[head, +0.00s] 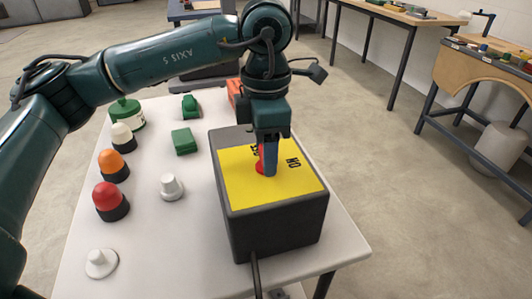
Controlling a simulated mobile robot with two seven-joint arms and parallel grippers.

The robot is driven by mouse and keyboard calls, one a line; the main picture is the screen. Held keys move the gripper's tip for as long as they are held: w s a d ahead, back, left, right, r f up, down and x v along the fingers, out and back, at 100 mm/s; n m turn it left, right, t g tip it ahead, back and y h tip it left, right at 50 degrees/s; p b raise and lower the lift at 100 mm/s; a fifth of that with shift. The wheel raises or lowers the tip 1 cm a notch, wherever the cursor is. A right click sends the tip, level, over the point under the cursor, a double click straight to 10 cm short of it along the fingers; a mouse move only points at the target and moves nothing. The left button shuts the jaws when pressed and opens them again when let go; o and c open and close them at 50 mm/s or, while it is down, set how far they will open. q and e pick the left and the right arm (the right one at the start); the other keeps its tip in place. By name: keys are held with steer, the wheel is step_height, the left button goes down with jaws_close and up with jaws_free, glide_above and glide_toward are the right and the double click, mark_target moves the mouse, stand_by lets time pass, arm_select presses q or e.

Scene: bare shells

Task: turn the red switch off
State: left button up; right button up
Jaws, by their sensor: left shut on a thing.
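The red switch (260,167) sits on the yellow top plate (240,186) of a dark box (277,230) on the white table. Only a slim part of the switch shows, at the left of my fingers. My left gripper (269,172) points down from above and is shut on the red switch. A black label, seen upside down and seeming to read ON, is right of the gripper. Another label behind the fingers is partly hidden. Which way the switch is set cannot be told. My right gripper is not in view.
Left of the box, the white table (190,235) holds red (108,198), orange (112,162) and cream (121,134) domed lamps, white knobs (171,186), a green jar (127,112) and green blocks (184,141). A dark cable (255,272) runs down the box's front.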

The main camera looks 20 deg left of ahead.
arm_select(q)
steer(key=shift+n, duration=0.6)
steer(key=shift+n+b, duration=0.3)
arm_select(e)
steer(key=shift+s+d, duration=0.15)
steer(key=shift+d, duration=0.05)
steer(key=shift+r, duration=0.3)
arm_select(q)
steer(key=o, duration=1)
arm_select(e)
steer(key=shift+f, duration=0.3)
arm_select(q)
steer(key=shift+r, duration=0.1)
steer(key=shift+r+p, duration=0.75)
steer(key=shift+r, duration=5.75)
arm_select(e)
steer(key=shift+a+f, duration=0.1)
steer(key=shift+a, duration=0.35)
